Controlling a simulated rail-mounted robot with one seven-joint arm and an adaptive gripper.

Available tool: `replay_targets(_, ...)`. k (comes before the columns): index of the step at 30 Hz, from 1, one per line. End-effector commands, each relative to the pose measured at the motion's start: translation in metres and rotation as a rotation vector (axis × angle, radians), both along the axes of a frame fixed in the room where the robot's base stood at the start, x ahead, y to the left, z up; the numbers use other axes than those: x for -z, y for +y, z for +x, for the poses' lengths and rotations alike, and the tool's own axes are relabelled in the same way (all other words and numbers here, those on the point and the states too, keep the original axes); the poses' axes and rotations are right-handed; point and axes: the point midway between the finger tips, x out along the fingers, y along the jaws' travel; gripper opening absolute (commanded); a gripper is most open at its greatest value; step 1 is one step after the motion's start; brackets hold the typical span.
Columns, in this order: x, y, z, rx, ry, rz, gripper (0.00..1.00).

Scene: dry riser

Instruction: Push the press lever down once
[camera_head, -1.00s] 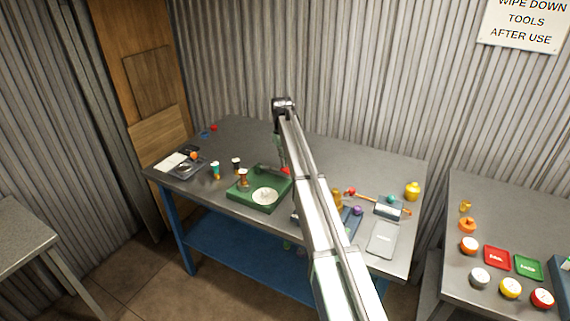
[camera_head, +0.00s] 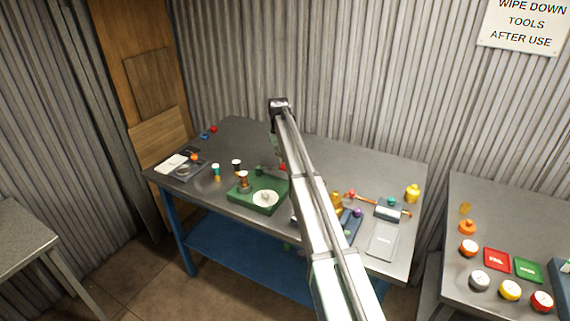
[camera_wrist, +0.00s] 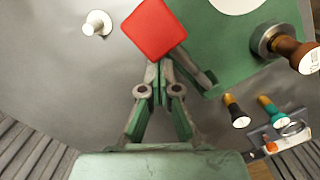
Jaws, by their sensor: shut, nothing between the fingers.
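The green press base (camera_head: 270,184) stands near the front of the bench, left of my arm, and also fills the upper right of the wrist view (camera_wrist: 228,40). It carries a white disc (camera_head: 265,198) and a brown-handled metal piece (camera_head: 243,181). A red square pad (camera_wrist: 153,28), which looks like the lever's end, lies at my fingertips in the wrist view. A little of its red shows beside my arm in the head view (camera_head: 283,167). My gripper (camera_wrist: 157,68) is shut and empty. The pad overlaps its tips, and I cannot tell whether they touch.
A white peg-like piece (camera_wrist: 97,22) stands near the gripper. Dark and teal-topped pieces (camera_head: 216,172) and a grey tray (camera_head: 181,167) lie to the left. Tools and a yellow pot (camera_head: 412,194) lie to the right. The bench's back middle is mostly clear.

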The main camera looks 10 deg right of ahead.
Motion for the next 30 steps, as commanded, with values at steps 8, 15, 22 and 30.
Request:
replay_targets(8,-0.001,-0.001,-0.002,0.001,0.002,-0.001,0.0)
replay_targets(15,-0.029,-0.001,0.001,0.001,0.002,-0.002,0.0)
replay_targets(22,-0.073,0.001,0.007,0.001,0.0,-0.001,0.0)
replay_targets(30,-0.111,0.003,0.011,0.0,-0.001,0.0,0.0)
